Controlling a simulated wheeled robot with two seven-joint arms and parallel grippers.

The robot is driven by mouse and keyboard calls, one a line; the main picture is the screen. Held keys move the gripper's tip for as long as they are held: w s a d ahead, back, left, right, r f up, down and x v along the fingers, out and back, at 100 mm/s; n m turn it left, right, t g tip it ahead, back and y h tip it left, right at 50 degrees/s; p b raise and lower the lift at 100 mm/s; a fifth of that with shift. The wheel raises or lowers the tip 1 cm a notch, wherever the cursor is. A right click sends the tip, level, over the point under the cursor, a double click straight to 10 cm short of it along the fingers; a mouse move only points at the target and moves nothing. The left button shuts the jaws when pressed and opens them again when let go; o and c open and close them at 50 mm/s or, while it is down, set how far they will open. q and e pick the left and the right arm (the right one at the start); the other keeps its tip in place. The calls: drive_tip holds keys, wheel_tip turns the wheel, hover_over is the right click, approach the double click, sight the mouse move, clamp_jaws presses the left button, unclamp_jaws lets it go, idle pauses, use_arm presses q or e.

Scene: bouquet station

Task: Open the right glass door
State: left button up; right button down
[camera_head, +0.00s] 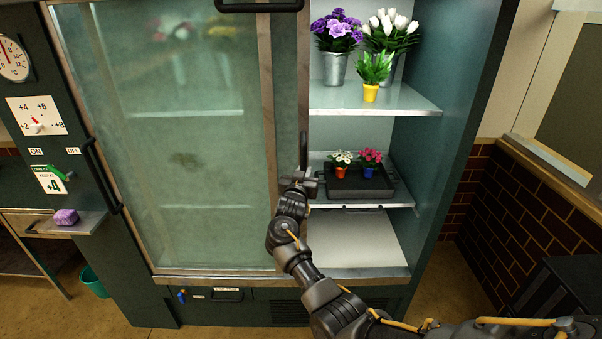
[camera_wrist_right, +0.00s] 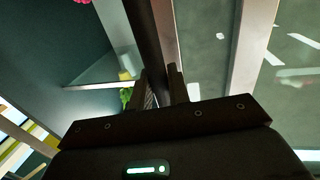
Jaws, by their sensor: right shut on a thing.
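The right glass door stands slid to the left, overlapping the left glass door (camera_head: 190,150). Its brown upright edge (camera_head: 304,60) is at the middle of the cabinet, and the right part of the cabinet is open. My right gripper (camera_head: 303,176) is at this edge, shut on the door's dark upright handle (camera_head: 303,150). In the right wrist view the handle (camera_wrist_right: 153,40) runs down between the two fingers (camera_wrist_right: 162,88), with glass to its right. The fingers hide part of the handle. My left gripper is not in view.
The open side has an upper shelf (camera_head: 418,103) with purple and white flowers in pots, and a black tray (camera_head: 345,190) with two small potted flowers below. A control panel with a dark handle (camera_head: 101,178) and a ledge with a purple block (camera_head: 66,217) are at left.

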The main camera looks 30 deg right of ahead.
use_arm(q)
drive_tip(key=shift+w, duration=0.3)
use_arm(e)
drive_tip(key=shift+a+r, duration=0.1)
drive_tip(key=shift+r, duration=0.05)
drive_tip(key=c, duration=1.4)
unclamp_jaws()
drive_tip(key=shift+w+a, duration=0.1)
drive_tip(key=shift+w, duration=0.05)
